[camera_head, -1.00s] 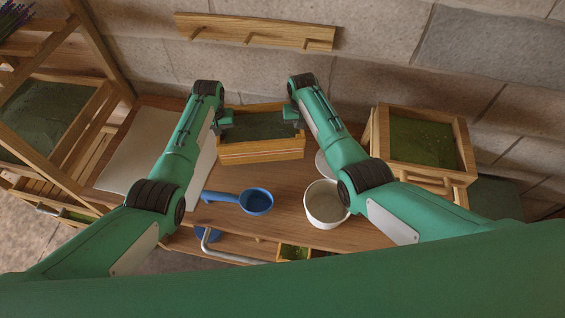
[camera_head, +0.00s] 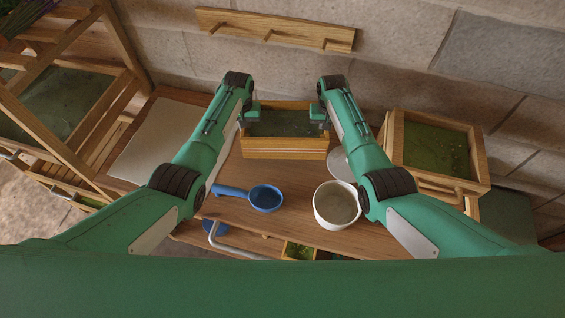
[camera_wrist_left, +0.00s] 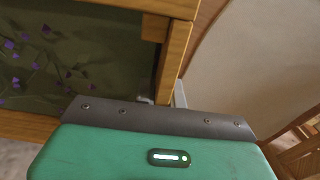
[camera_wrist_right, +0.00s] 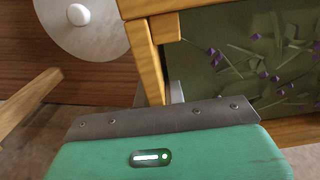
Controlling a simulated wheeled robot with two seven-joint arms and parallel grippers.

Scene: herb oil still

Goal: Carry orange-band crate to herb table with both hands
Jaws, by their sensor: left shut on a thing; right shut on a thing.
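The wooden crate with a thin orange band (camera_head: 285,146) is at the back of the wooden table (camera_head: 262,220), close to the stone wall. Its inside is dark green, and the wrist views show purple flowers and stems in it. My left gripper (camera_head: 247,117) is shut on the crate's left end wall. My right gripper (camera_head: 319,117) is shut on its right end wall. In the left wrist view the crate's wooden rim (camera_wrist_left: 176,50) shows beside my gripper. In the right wrist view its rim (camera_wrist_right: 150,60) shows too. The fingertips are mostly hidden. I cannot tell whether the crate touches the table.
A blue ladle (camera_head: 265,197) and a white pot (camera_head: 336,204) stand on the table in front of the crate. A pale round lid (camera_head: 350,163) lies right of it, a pale sheet (camera_head: 160,140) left. A wooden box (camera_head: 480,170) stands at right, a peg rail (camera_head: 280,29) hangs above.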

